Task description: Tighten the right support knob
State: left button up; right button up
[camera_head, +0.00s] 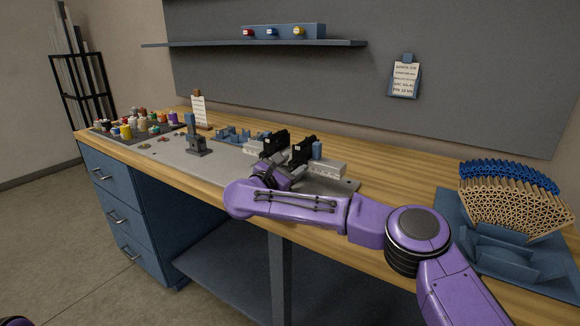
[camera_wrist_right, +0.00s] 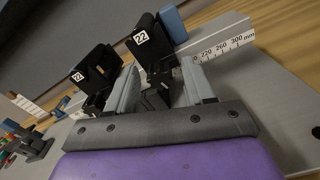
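Two black support blocks stand on a metal rail; the left block (camera_head: 273,143) and the right block (camera_head: 303,150) also show in the right wrist view, the left one (camera_wrist_right: 92,78) and the right one (camera_wrist_right: 152,44) each with a "22" label. My right gripper (camera_head: 279,172) is low in front of the blocks. In the right wrist view its two grey fingers (camera_wrist_right: 158,72) are apart, tips close to the blocks. Dark parts show between and behind the fingers; whether they touch is unclear. The right support knob cannot be made out. My left gripper is out of view.
The rail has a millimetre scale (camera_wrist_right: 225,47) on a grey plate (camera_head: 225,168). A post fixture (camera_head: 196,140) and colored pieces (camera_head: 140,124) are left. A blue tray (camera_head: 455,212) with a lattice specimen (camera_head: 512,203) is right. Bare wood (camera_head: 395,181) lies between.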

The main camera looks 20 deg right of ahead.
grip_shut()
